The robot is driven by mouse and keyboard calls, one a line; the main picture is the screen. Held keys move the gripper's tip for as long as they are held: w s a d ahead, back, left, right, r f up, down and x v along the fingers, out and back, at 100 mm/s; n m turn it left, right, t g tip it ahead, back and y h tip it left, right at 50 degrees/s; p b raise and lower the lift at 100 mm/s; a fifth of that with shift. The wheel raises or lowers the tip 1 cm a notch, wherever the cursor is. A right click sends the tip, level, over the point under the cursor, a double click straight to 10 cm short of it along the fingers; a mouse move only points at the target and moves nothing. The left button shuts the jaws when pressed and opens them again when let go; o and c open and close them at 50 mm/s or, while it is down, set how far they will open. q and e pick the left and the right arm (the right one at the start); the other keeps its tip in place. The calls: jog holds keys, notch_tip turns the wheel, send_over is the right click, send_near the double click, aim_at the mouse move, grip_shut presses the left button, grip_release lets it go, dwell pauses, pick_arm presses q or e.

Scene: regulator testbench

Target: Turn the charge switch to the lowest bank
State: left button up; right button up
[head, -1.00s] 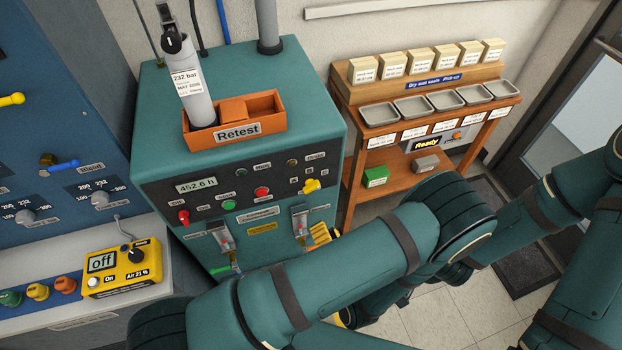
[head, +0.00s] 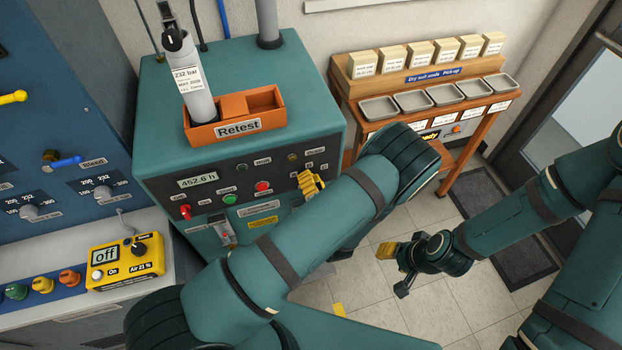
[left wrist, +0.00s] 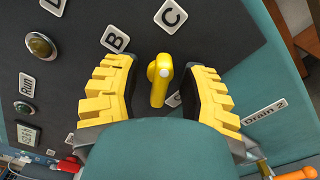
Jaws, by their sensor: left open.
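The charge switch is a yellow knob (left wrist: 160,80) on the dark front panel of the green cabinet. In the left wrist view it sits between the two yellow fingers of my left gripper (head: 309,183), which is open around it without a visible grip. In the head view the gripper covers the knob. My right gripper (head: 388,251) hangs low over the floor, away from the cabinet; its jaw opening is unclear.
An orange Retest bin (head: 240,127) with a grey cylinder (head: 198,100) stands on the cabinet (head: 300,80). A red knob (head: 185,211) and buttons sit left on the panel. A wooden rack (head: 400,70) with trays stands behind right. A yellow analyser (head: 125,265) is at left.

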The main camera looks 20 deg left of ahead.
pick_arm(q)
jog(key=shift+c, duration=0.4)
grip_shut()
jog(key=shift+n, duration=0.3)
jog(key=n+b, duration=0.2)
jog(key=n, duration=0.3)
jog(key=n+b, duration=0.2)
jog(key=n, duration=0.4)
dwell(0.4)
jog(key=shift+o, duration=0.4)
grip_release()
jog(key=shift+w+a, duration=0.1)
